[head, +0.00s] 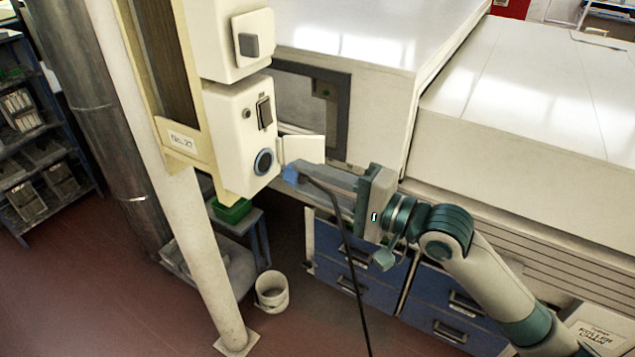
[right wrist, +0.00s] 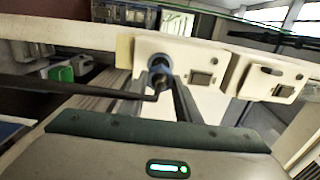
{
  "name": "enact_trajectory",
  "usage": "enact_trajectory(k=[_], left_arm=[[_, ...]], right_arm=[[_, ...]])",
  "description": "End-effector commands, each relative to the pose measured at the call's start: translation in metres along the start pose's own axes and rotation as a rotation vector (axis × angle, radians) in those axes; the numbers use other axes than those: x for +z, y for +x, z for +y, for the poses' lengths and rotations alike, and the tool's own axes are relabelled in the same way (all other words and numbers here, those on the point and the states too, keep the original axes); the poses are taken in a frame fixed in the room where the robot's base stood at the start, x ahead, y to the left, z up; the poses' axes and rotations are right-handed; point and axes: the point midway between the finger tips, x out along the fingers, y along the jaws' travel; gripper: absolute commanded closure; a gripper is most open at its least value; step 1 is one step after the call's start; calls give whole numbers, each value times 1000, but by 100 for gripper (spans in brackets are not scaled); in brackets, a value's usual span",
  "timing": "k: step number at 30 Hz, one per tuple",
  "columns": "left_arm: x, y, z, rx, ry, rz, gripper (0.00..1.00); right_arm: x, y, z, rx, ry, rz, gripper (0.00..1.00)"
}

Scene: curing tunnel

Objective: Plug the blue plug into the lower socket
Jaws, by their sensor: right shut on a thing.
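The lower socket (head: 263,162) is a dark round opening with a blue ring on the lower cream box; its white lid (head: 302,150) stands open to the right. My right gripper (head: 299,176) is shut on the blue plug (head: 291,173), just right of the socket, with a small gap between them in the head view. A black cable hangs from the plug. In the right wrist view the plug (right wrist: 160,83) lies between the fingers and lines up roughly with the blue-ringed socket (right wrist: 160,62), partly covering it. My left gripper is not in view.
An upper box (head: 232,42) with a grey switch sits above the lower box on the post. The black cable (head: 346,240) hangs down in front of blue drawers (head: 345,262). A white bucket (head: 271,291) stands on the floor. A pale machine housing lies behind and right.

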Motion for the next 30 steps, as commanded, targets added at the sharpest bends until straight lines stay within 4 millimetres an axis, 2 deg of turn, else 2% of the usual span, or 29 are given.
enact_trajectory(k=[15, 30], left_arm=[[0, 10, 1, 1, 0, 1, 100], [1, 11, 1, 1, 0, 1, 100]], right_arm=[[0, 37, 0, -1, 1, -1, 90], [0, 41, 0, 1, 0, 0, 90]])
